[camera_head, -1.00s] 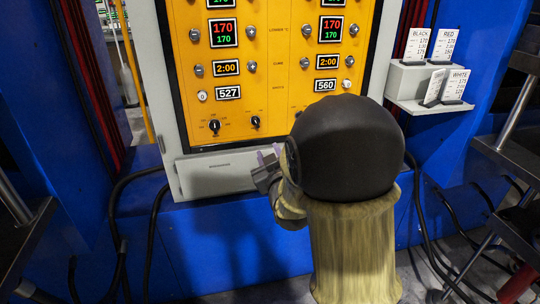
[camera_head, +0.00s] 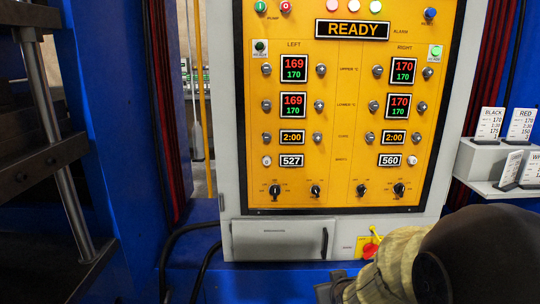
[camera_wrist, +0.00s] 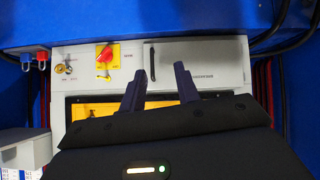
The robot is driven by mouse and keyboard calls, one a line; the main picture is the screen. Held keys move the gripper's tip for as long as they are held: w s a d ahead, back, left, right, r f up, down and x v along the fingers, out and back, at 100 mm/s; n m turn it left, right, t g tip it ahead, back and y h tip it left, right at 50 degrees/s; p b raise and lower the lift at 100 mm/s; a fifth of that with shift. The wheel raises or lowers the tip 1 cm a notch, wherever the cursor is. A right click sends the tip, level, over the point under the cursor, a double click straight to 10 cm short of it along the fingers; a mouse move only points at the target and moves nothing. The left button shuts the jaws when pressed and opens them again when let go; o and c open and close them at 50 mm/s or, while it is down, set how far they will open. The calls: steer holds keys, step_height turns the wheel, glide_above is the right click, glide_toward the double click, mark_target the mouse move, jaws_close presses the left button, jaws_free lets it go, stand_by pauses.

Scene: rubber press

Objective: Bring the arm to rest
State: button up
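My arm shows at the lower right of the head view, with a dark rounded link and a tan sleeve. Only a dark part of my gripper shows there, at the bottom edge, and its fingertips are not clear. In the wrist view the two dark fingers of my gripper (camera_wrist: 157,78) stand apart with nothing between them, so it is open. The press's control panel (camera_head: 335,165) faces me, and the wrist view shows it upside down. The fingers overlap its lower part in that view. I cannot tell the exact gap to it.
A red rotary switch on a yellow plate (camera_head: 369,247) sits low on the cabinet, close to my arm in the picture. A grey shelf (camera_head: 480,165) with label cards is at right. Blue press frame (camera_head: 120,130) and black cables (camera_head: 185,245) are at left. The display reads READY.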

steer(key=s+f+m+g, duration=0.1)
steer(key=s+f+g, duration=0.1)
steer(key=s+g, duration=0.35)
steer(key=s+f+m+g, duration=0.1)
steer(key=s+f+g, duration=0.15)
steer(key=s, duration=0.65)
step_height(320, 180, up, 28)
steer(key=p, duration=2.8)
steer(key=shift+a+r+t, duration=0.15)
steer(key=shift+t, duration=0.25)
steer(key=shift+w, duration=0.15)
